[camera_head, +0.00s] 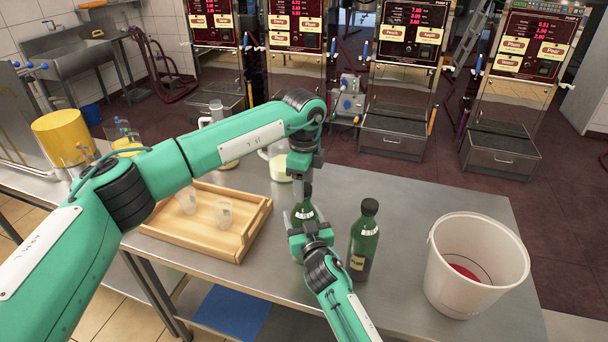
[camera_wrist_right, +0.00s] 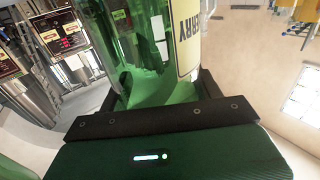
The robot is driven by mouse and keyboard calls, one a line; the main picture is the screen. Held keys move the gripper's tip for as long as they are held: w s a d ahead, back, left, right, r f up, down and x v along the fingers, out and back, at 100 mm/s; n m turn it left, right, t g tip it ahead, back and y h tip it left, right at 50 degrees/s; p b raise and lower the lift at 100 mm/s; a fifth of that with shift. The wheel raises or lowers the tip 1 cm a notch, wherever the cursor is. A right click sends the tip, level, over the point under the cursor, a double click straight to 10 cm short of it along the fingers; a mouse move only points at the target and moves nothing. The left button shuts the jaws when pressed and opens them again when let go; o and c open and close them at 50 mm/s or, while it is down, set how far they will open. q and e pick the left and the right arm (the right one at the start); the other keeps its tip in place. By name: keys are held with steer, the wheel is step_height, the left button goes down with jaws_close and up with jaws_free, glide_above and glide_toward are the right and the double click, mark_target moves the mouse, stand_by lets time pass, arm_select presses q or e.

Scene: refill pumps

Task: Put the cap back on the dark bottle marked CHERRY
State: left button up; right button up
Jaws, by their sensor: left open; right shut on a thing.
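A green bottle (camera_head: 303,209) stands upright on the steel table; its dark top sits just under my left gripper (camera_head: 305,178). My left gripper points down over that top and is open; whether its fingers touch the cap cannot be seen. My right gripper (camera_head: 308,236) is shut around the body of this bottle from the near side. In the right wrist view, the bottle (camera_wrist_right: 145,45) is between the fingers, and its cream label shows letters ending in "RRY". A loose cap is not visible.
A second green bottle (camera_head: 364,240) with a dark cap stands close to the right. A white bucket (camera_head: 478,262) is farther right. A wooden tray (camera_head: 205,247) with small cups lies to the left. A white-handled jug (camera_head: 279,165) stands behind.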

arm_select(q)
steer(key=c, duration=1.1)
